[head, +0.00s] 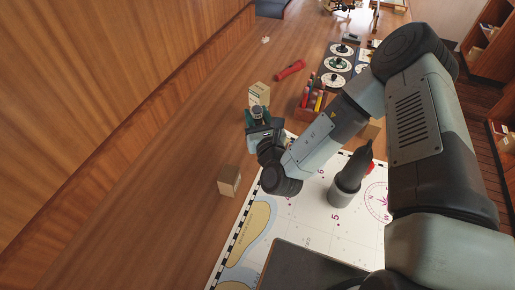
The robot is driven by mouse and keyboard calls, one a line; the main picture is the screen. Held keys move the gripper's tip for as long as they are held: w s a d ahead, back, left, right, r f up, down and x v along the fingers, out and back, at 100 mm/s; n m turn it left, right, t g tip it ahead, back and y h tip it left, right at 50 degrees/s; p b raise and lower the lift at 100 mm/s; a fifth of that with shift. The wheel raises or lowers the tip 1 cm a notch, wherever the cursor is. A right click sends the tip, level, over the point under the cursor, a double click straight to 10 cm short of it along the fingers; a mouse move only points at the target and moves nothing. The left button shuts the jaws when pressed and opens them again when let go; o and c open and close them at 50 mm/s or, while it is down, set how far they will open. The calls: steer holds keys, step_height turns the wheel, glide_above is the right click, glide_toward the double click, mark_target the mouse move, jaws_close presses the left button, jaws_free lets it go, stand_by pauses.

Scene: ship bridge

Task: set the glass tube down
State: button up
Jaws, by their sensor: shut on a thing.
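My gripper (257,119) is in the head view, left of the chart's far edge, above the wooden desk. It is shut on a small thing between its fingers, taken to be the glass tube. The tube is too small and too covered by the fingers to make out clearly. A beige box with green marking (259,94) stands right behind the fingertips. I cannot tell whether the gripper or the tube touches it, or how high the tube is above the desk.
A small cardboard box (229,181) stands at the chart's left edge. A white sea chart (312,222) covers the near desk. A red cylinder (290,70) and a holder of coloured pens (314,101) lie beyond. The wooden desk (205,125) is bare to the left.

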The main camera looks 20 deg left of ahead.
steer(key=shift+w+a+f, duration=0.15)
steer(key=shift+w+f, duration=0.1)
steer(key=shift+w, duration=0.1)
steer(key=shift+m+t+h, duration=0.3)
steer(key=shift+h, duration=0.1)
step_height(320, 180, down, 10)
steer(key=shift+w+r, duration=0.1)
steer(key=shift+w, duration=0.05)
steer(key=o, duration=1)
steer(key=shift+f, duration=0.2)
steer(key=shift+o, duration=0.2)
